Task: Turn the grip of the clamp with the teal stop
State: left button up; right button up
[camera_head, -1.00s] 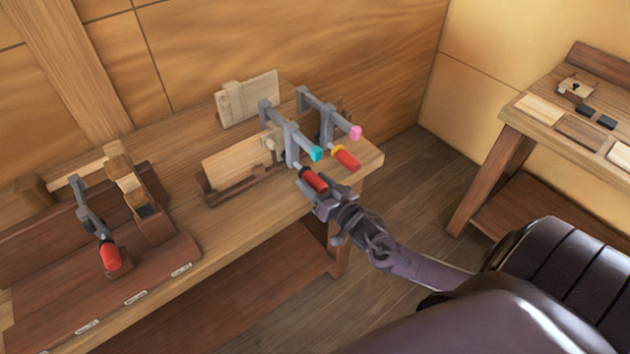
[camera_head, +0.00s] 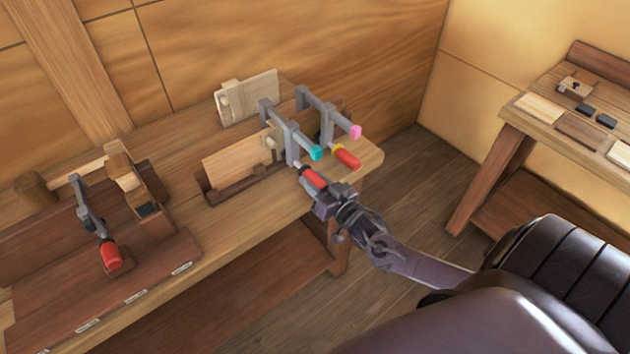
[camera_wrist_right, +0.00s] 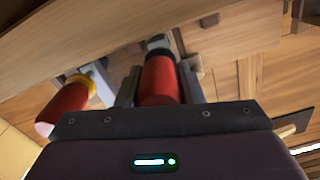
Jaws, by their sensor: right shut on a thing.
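The clamp with the teal stop (camera_head: 292,137) is a grey bar clamp at the right end of the workbench, with its teal stop (camera_head: 315,152) toward me. Its red grip (camera_head: 313,177) points at my right gripper (camera_head: 318,188). My right gripper is shut on this grip; in the right wrist view the red grip (camera_wrist_right: 160,78) sits between the two fingers (camera_wrist_right: 161,85). A second clamp with a pink stop (camera_head: 355,132) stands just to the right; its red grip with a yellow collar (camera_head: 346,158) is close by. My left gripper is not in view.
The neighbouring red grip with the yellow collar (camera_wrist_right: 72,102) lies left of my fingers in the wrist view. The bench (camera_head: 250,220) also carries a thin board in a dark holder (camera_head: 236,190) and another red-gripped clamp (camera_head: 90,215) at the left. A second table (camera_head: 545,115) stands at the right.

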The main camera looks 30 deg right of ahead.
jog(key=n, duration=0.4)
jog(key=shift+p, duration=0.3)
jog(key=shift+n, duration=2)
jog(key=shift+r, duration=0.1)
jog(key=o, duration=1)
jog(key=shift+s+f, duration=0.2)
jog(key=shift+s, duration=0.05)
jog(key=s+b, duration=0.1)
jog(key=s, duration=0.6)
jog(key=shift+d, duration=0.25)
